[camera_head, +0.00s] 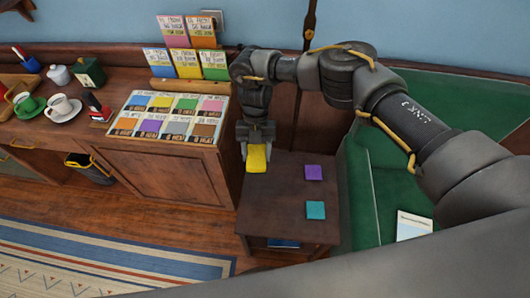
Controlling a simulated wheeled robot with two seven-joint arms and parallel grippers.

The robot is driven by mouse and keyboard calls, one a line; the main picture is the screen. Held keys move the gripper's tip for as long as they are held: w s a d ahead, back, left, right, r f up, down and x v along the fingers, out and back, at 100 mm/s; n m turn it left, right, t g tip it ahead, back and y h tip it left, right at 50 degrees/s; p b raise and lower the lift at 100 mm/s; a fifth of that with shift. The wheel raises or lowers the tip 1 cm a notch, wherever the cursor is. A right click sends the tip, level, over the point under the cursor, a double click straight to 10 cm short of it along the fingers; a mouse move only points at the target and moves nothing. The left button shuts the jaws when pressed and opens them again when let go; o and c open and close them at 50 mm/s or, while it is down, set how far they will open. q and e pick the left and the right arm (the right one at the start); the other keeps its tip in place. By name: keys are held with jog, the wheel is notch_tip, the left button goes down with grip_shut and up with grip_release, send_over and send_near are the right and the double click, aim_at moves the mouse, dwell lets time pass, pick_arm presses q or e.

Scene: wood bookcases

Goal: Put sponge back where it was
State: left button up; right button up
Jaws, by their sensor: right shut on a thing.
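A yellow sponge (257,159) is in the jaws of my right gripper (257,147), at the far left part of a small dark wooden table (267,212). I cannot tell whether the sponge touches the tabletop or hangs just above it. A purple sponge (314,172) lies on the table to the right, and a teal sponge (316,210) lies nearer the front. The right gripper's fingers point down and are shut on the yellow sponge. My left gripper does not show.
A wooden cabinet (160,177) at left bears a board of coloured squares with printed labels (168,116). Labelled cards (187,63) stand behind it. Cups on saucers (63,107) stand further left. A green seat (385,195) borders the table on the right.

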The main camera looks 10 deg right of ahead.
aim_at(256, 152)
notch_tip(256, 152, up, 7)
jog(key=n+h, duration=0.1)
jog(key=n, duration=0.3)
jog(key=n+h, duration=0.2)
jog(key=n, duration=0.2)
jog(key=shift+w+n+t, duration=0.15)
jog(key=shift+n+t, duration=0.15)
jog(key=shift+t, duration=0.1)
jog(key=s+d+r+n+t, duration=0.2)
jog(key=d+r+n+t, duration=0.2)
jog(key=d+r+n, duration=0.4)
jog(key=s+d+r+n+t, duration=0.2)
jog(key=d+r+n, duration=0.6)
jog(key=n, duration=1)
notch_tip(256, 152, up, 3)
jog(key=shift+r+t+y+b, duration=0.1)
jog(key=shift+t+y+b, duration=0.35)
jog(key=shift+t, duration=0.55)
